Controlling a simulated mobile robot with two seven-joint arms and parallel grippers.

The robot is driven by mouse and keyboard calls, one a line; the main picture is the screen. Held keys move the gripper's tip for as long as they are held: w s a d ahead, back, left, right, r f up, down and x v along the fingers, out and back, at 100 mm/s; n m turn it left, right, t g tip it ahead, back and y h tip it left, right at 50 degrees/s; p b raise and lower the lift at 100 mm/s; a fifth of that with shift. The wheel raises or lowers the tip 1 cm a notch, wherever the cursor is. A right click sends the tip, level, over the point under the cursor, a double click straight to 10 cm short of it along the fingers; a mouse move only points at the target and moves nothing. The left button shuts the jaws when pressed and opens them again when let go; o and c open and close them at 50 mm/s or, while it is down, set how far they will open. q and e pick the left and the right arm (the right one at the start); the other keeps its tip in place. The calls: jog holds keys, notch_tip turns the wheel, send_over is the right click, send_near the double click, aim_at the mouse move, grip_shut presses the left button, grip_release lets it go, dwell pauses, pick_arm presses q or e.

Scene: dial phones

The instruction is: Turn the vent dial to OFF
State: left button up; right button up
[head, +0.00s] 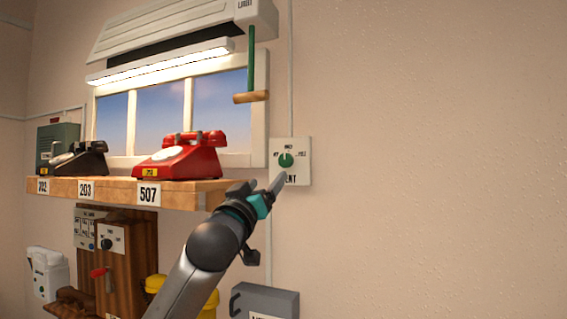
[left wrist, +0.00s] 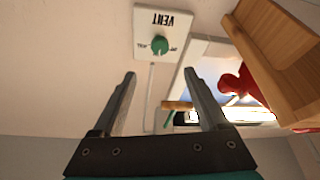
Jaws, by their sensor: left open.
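The vent dial is a green round knob (head: 286,160) on a white wall plate (head: 304,178) marked VENT, to the right of the shelf. Small labels stand left, above and right of the knob; they are too small to read surely. Its pale mark seems to point up at the middle label. In the left wrist view the plate appears upside down, with the green knob (left wrist: 159,46) beyond the fingertips. My left gripper (head: 262,183) is open and empty, just below and left of the knob, apart from it as the wrist view shows. My right gripper is not in view.
A wooden shelf (head: 180,198) left of the dial holds a red phone (head: 180,158) and a black phone (head: 82,160). A green pull rod with a wooden handle (head: 251,97) hangs above. A grey box (head: 265,301) is below. The wall to the right is bare.

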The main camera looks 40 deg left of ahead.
aim_at(285, 160)
pick_arm(q)
jog(key=p+x, duration=0.4)
jog(key=x, duration=0.6)
jog(key=shift+w+a+r+p, duration=0.15)
jog(key=shift+w+r+p, duration=0.05)
jog(key=shift+w+p, duration=0.15)
jog(key=shift+p+x, duration=0.45)
jog(key=shift+x, duration=0.7)
jog(key=shift+f, duration=0.15)
grip_shut()
